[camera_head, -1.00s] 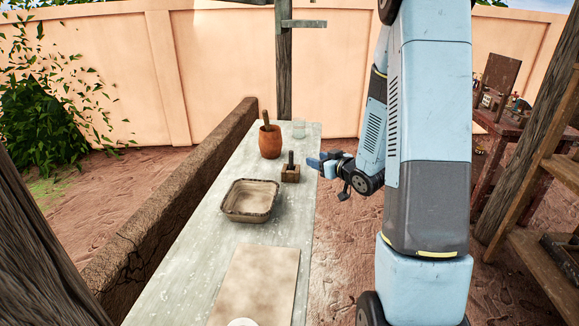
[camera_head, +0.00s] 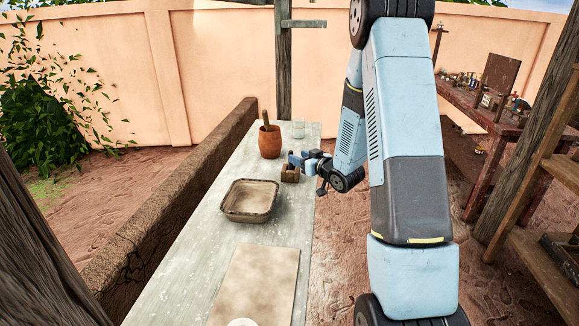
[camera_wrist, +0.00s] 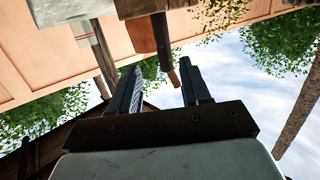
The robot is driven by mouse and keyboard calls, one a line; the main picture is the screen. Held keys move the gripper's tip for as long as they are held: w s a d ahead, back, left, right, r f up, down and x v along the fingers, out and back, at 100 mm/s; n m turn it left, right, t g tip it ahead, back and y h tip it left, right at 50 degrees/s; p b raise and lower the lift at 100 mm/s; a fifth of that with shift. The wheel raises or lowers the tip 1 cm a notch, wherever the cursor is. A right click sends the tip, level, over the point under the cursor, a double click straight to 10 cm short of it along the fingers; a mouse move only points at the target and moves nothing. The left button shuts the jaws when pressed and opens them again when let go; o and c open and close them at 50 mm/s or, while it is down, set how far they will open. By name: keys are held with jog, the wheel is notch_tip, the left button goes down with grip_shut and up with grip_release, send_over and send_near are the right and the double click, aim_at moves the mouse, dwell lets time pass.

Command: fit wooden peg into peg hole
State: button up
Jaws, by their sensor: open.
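The small wooden block (camera_head: 289,173) stands on the table right of the basin. My gripper (camera_head: 297,160) is just above and behind it in the head view and hides the peg there. In the wrist view, which is upside down, the dark wooden peg (camera_wrist: 161,38) sticks out of the block (camera_wrist: 150,8). My gripper (camera_wrist: 161,66) is open, its fingers either side of the peg's end with gaps showing. I cannot make out a separate empty peg hole.
A clay mortar (camera_head: 270,143) with a pestle (camera_head: 266,118) stands close behind the block, with a glass (camera_head: 298,130) beyond. A rectangular basin (camera_head: 250,216) and a flat board (camera_head: 256,285) lie nearer on the narrow table (camera_head: 190,240). A low wall (camera_head: 180,190) runs along its left.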

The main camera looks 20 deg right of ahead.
aim_at(291, 165)
jog(key=x, duration=0.5)
jog(key=shift+a, duration=0.35)
jog(key=shift+s+r, duration=0.1)
grip_shut()
